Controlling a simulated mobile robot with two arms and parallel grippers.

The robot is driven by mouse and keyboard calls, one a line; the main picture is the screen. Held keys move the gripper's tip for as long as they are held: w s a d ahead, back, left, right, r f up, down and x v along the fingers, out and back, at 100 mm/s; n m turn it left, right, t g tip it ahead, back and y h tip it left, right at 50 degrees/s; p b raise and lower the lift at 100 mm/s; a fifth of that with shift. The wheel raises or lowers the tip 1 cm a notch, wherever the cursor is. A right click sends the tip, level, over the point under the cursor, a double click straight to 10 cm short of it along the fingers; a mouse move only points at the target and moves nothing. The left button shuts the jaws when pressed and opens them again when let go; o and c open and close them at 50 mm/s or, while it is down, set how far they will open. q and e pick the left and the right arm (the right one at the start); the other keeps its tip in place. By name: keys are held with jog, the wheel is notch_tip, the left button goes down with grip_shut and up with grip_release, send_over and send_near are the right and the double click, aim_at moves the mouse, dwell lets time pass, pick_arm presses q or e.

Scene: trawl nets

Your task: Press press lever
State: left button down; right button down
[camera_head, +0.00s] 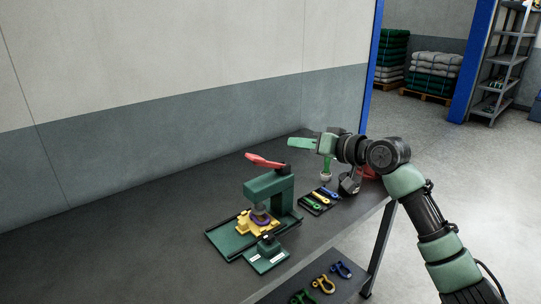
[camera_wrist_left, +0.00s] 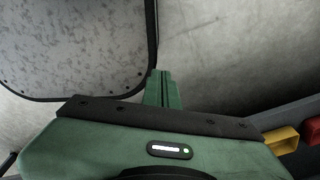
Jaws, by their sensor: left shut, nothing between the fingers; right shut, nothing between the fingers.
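A green press (camera_head: 270,191) stands on the dark table. Its red lever (camera_head: 264,161) sticks out from the top towards the left and looks raised. My left gripper (camera_wrist_left: 161,76) shows in the left wrist view, shut and empty. It is not in the head view, and the press is not in the left wrist view.
A black tray (camera_head: 311,207) with coloured tools lies right of the press. A green-handled tool (camera_head: 326,168) stands below my right gripper. Coloured shackles (camera_head: 325,284) lie on a lower shelf. The table's left part is clear.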

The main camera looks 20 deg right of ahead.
jog(key=p, duration=0.3)
send_over(269, 163)
jog(key=s, duration=0.2)
jog(key=f, duration=0.2)
jog(key=a+f+p, duration=0.1)
jog(key=f, duration=0.1)
jog(key=a+f+p, duration=0.1)
jog(key=shift+s+a+f, duration=0.1)
jog(key=shift+s+f, duration=0.05)
